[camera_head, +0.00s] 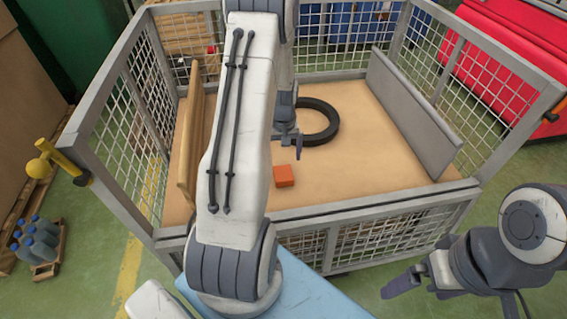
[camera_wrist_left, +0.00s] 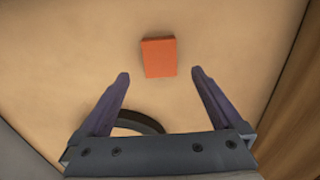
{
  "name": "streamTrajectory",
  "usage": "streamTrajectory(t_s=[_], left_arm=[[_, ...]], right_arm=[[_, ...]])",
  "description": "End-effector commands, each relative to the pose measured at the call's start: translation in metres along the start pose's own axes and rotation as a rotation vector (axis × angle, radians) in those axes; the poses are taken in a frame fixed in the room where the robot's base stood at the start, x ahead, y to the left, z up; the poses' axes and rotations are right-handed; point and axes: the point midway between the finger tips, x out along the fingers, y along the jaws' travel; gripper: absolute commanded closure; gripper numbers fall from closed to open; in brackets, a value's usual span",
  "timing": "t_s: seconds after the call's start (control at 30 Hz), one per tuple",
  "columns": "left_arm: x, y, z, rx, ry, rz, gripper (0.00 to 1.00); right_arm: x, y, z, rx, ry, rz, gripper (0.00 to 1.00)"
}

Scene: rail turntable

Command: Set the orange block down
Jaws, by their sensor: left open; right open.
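The orange block (camera_head: 284,176) lies on the tan floor (camera_head: 380,150) of the mesh cage, near its front side. In the left wrist view the orange block (camera_wrist_left: 159,57) lies flat, beyond the fingertips and between their lines. My left gripper (camera_head: 297,147) hangs above the cage floor, just behind the block in the head view. Its two fingers (camera_wrist_left: 160,76) are spread with nothing between them, apart from the block. My right gripper (camera_head: 388,289) is outside the cage at the lower right, open and holding nothing visible.
A black ring (camera_head: 326,121) lies on the cage floor behind the block. A grey panel (camera_head: 408,112) leans at the right side and a wooden board (camera_head: 190,130) stands at the left. The cage's front rail (camera_head: 400,199) rises before the block. The right middle of the floor is clear.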

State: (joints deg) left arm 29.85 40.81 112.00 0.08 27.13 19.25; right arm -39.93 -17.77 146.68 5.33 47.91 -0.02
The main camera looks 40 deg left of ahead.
Motion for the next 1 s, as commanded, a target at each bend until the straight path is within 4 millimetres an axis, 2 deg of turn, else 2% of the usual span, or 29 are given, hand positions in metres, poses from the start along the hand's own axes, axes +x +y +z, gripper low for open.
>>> streamTrajectory(t_s=[0.03, 0.2, 0.6, 0.77, 0.87, 1.0], left_arm=[[-0.013, 0.0, 0.0, 0.0, 0.002, 0.001, 0.0], [-0.03, 0.0, 0.0, 0.0, 0.0, 0.0, 0.0], [-0.034, 0.0, 0.0, 0.0, -0.001, 0.0, 0.0], [-0.026, 0.0, 0.001, 0.0, -0.003, -0.001, 0.0], [-0.013, 0.0, 0.001, 0.0, -0.004, -0.001, 0.0], [0.015, 0.0, 0.001, 0.0, -0.005, -0.002, 0.0]], right_arm=[[-0.005, 0.0, 0.0, 0.0, 0.0, 0.0, 0.0], [-0.009, -0.001, -0.001, 0.0, 0.0, 0.0, 0.0], [-0.009, -0.001, -0.001, 0.0, 0.0, 0.0, 0.0], [-0.006, -0.001, 0.0, 0.0, 0.0, 0.0, 0.0], [-0.002, 0.0, 0.0, 0.0, 0.0, 0.0, 0.0], [0.007, 0.001, 0.0, 0.0, 0.0, 0.0, 0.0]])
